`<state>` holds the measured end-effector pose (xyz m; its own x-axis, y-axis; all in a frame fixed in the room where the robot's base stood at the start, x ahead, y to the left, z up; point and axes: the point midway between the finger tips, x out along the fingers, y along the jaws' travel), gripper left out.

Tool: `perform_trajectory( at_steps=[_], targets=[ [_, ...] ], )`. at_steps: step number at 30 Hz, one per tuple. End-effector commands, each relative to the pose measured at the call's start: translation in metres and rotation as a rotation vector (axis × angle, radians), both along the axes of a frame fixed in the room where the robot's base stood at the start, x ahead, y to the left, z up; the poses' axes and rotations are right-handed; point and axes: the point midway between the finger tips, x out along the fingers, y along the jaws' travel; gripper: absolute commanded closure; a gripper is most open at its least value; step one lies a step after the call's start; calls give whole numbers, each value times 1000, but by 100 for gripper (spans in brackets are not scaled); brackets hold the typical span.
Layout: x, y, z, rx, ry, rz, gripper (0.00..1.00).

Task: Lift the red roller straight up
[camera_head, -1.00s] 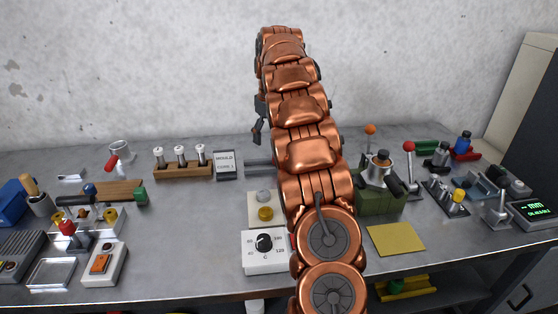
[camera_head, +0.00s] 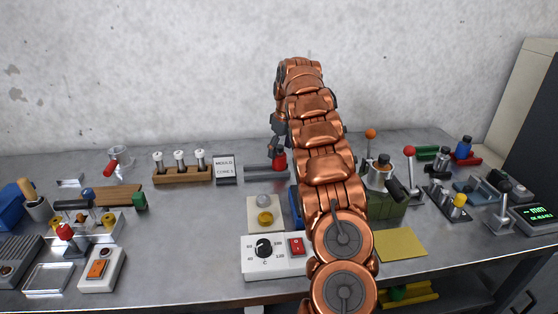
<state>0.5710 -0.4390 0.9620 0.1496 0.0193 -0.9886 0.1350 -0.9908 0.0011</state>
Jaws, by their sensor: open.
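A small red upright piece (camera_head: 280,161), which looks like the red roller, stands at the right end of the dark grey bars (camera_head: 262,168) at the back middle of the bench. My gripper (camera_head: 279,148) is open at the red piece's top, pointing down. My copper arm hides part of it, and I cannot tell whether the fingers are around the piece or just above it. The red piece looks upright and low on the bench.
A green block device (camera_head: 385,203) stands right of my arm. A dial box (camera_head: 265,255) is in front.

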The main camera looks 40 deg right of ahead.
Motion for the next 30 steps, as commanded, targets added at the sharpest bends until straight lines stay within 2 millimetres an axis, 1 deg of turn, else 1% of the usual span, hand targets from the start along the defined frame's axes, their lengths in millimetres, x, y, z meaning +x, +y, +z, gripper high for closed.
perform_trajectory(
  at_steps=[5,10,13,18,20,30],
  targets=[
    [4,-2,-18,3,4,-2,20],
    [8,-1,-41,5,7,-1,20],
    [10,-1,-47,3,4,-1,20],
    [10,-1,-46,1,2,-1,20],
    [10,-1,-46,1,2,-1,25],
    [10,-1,-46,1,2,0,60]
  ],
)
